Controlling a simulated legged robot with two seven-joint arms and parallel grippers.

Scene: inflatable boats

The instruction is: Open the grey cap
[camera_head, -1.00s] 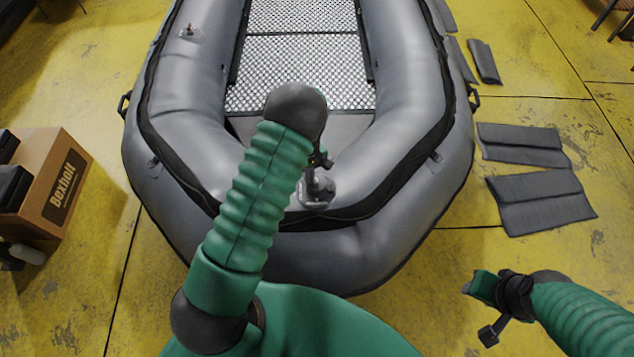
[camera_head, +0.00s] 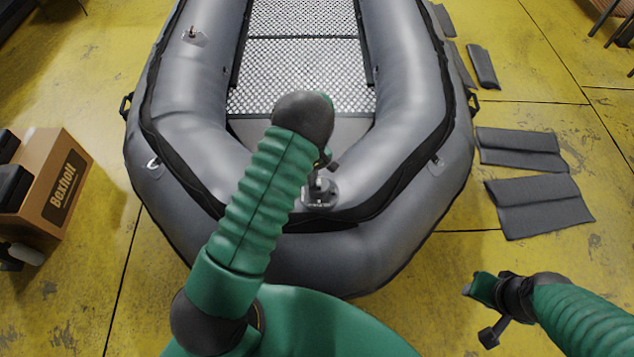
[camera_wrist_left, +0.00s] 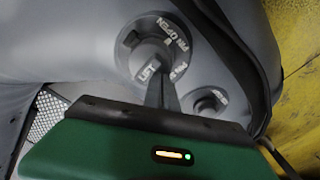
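The grey cap (camera_head: 323,197) is on a round grey fitting on the boat's front tube, partly hidden behind my left arm. In the left wrist view the grey cap (camera_wrist_left: 148,66) has a raised part marked "LIFT", inside a ring with white lettering. My left gripper (camera_head: 318,180) is right at the cap, pointing down. In the wrist view a narrow dark piece (camera_wrist_left: 163,95) runs from the gripper's black edge to the raised part, seeming to touch it. Whether the fingers are closed on it is hidden. My right gripper (camera_head: 479,289) is away from the boat, over the floor; its fingers are unclear.
The grey inflatable boat (camera_head: 428,195) lies on the yellow floor. A smaller grey fitting (camera_wrist_left: 210,101) sits beside the cap. A cardboard box (camera_head: 70,160) stands at left. Folded dark pads (camera_head: 540,205) lie at right. The floor around my right gripper is clear.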

